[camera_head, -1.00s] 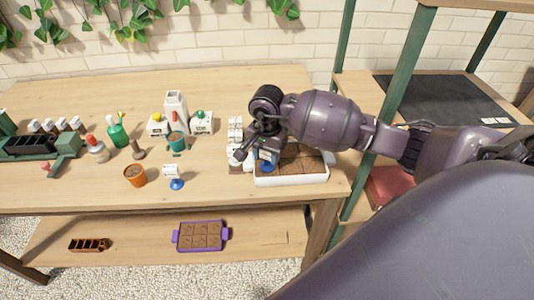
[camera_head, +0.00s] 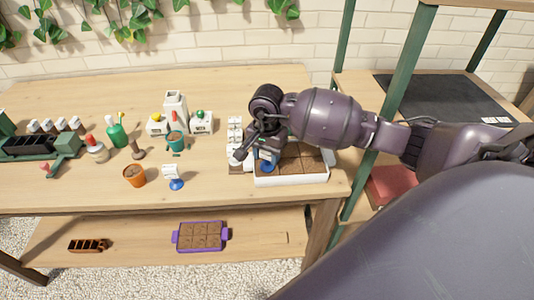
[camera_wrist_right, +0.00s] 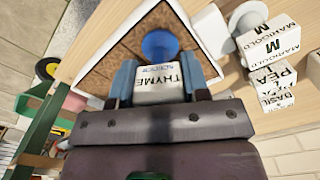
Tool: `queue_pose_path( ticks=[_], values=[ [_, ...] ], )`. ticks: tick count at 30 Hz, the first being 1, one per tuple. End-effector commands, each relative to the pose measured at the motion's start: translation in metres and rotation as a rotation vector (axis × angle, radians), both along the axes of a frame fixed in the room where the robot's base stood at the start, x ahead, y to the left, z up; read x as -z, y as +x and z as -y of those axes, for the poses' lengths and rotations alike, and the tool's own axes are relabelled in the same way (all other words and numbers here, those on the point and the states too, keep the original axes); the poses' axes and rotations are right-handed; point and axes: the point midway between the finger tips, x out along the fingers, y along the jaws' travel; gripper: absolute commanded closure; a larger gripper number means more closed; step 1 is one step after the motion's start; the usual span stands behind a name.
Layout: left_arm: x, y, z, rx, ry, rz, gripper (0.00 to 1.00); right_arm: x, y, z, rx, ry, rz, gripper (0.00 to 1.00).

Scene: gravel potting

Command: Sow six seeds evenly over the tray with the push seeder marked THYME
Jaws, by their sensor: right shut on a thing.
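The white tray (camera_head: 291,180) with brown soil stands at the right end of the bench. My right gripper (camera_head: 262,156) is over the tray's left part. In the right wrist view my right gripper (camera_wrist_right: 158,84) is shut on the push seeder marked THYME (camera_wrist_right: 160,88), a white body with a blue round part pointing to the soil. The blue part also shows in the head view (camera_head: 267,167), below the gripper. I cannot tell whether it touches the soil, and I see no seeds. The tray's rim (camera_wrist_right: 90,72) frames the soil in the wrist view. My left gripper is not in view.
White blocks marked MARIGOLD (camera_wrist_right: 268,44), PEA and BASIL stand beside the tray. Another white and blue seeder (camera_head: 174,178) and an orange pot (camera_head: 134,175) stand left of it. A green shelf post (camera_head: 384,110) rises to the right. The bench's left front is clear.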

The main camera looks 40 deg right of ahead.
Motion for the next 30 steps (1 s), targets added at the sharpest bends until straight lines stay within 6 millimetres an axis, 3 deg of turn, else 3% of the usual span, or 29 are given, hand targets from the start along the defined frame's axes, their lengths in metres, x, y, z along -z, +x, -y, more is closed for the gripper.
queue_pose_path(
  ticks=[5,18,30],
  values=[
    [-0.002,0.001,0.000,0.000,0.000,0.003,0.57,-0.002,0.000,0.000,0.000,0.000,-0.001,0.75],
    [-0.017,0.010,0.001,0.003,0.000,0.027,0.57,-0.029,0.000,0.000,0.000,0.000,0.001,0.75],
    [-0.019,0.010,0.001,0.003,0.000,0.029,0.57,-0.032,0.000,0.000,0.001,-0.001,0.000,0.75]
  ],
)
